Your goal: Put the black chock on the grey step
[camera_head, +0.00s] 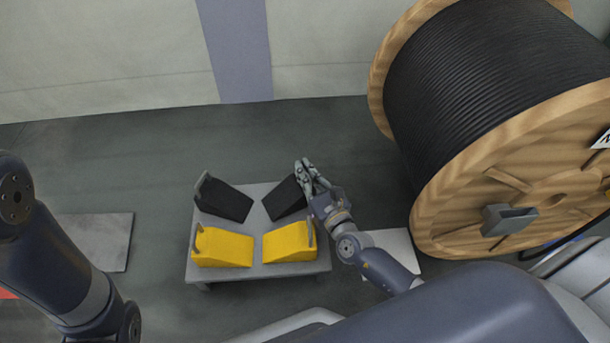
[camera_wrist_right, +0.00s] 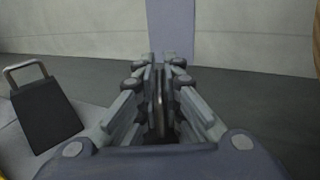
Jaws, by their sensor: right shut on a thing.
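Two black wedge chocks sit on the rear half of a low light-grey stand (camera_head: 258,274), the left one (camera_head: 226,201) and the right one (camera_head: 284,200). My right gripper (camera_head: 305,175) is shut on the upright handle at the right black chock's outer end. In the right wrist view its fingers (camera_wrist_right: 160,92) close around a thin upright piece, and the chock's body is hidden. The left black chock (camera_wrist_right: 45,114), with its grey handle, stands apart at left there. A flat grey slab (camera_head: 105,240) lies left of the stand, a paler one (camera_head: 397,248) right. My left gripper is out of view.
Two yellow chocks, left (camera_head: 222,248) and right (camera_head: 284,242), sit on the stand's front half. A large wooden cable reel (camera_head: 500,130) stands at right, close to my right arm. The floor (camera_head: 150,160) behind the stand is clear up to the wall (camera_head: 100,60).

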